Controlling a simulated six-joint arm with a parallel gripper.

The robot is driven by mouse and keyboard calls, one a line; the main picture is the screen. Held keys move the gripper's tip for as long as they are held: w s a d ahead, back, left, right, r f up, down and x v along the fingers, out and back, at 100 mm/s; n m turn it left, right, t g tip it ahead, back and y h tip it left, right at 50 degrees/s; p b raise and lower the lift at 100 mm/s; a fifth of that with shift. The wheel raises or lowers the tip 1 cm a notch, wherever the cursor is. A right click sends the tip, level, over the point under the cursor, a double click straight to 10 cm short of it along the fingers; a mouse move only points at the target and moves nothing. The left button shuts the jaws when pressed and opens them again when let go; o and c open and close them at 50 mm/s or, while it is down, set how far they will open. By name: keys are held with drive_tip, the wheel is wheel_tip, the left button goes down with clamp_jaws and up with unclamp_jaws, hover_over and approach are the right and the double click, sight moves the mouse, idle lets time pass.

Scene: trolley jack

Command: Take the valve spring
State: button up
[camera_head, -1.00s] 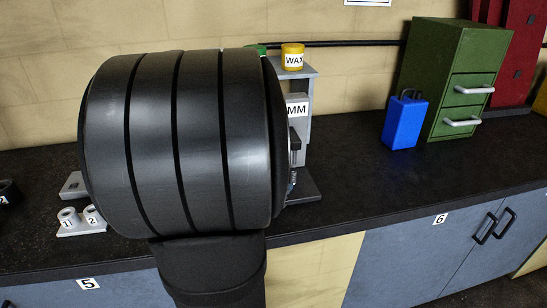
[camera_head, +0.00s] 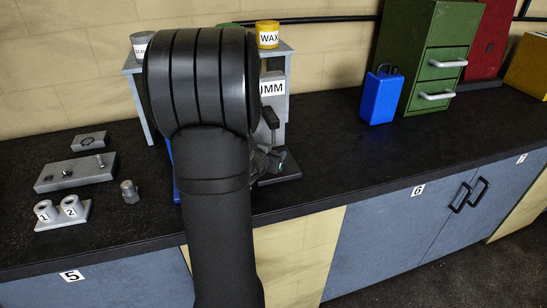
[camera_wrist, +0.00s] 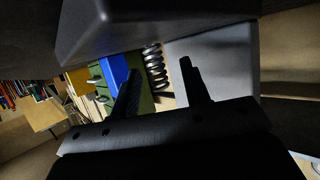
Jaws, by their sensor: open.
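The valve spring, a dark coil (camera_wrist: 155,68), shows in the wrist view, standing roughly upright in the picture between the fingertips of my gripper (camera_wrist: 160,72). The fingers are apart, with gaps visible on both sides of the coil. Whether either finger touches it, I cannot tell. In the head view my arm covers the middle of the bench, and I cannot make out the spring there.
A grey shelf (camera_head: 281,103) with a yellow WAX tin (camera_head: 267,35) stands behind my arm. A blue can (camera_head: 381,97) and green drawer cabinet (camera_head: 425,65) stand right. A grey holed block (camera_head: 75,172) and two numbered cups (camera_head: 58,209) sit left.

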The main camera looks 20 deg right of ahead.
drive_tip(key=shift+w+d+f, duration=0.1)
drive_tip(key=shift+w+d, duration=0.05)
clamp_jaws()
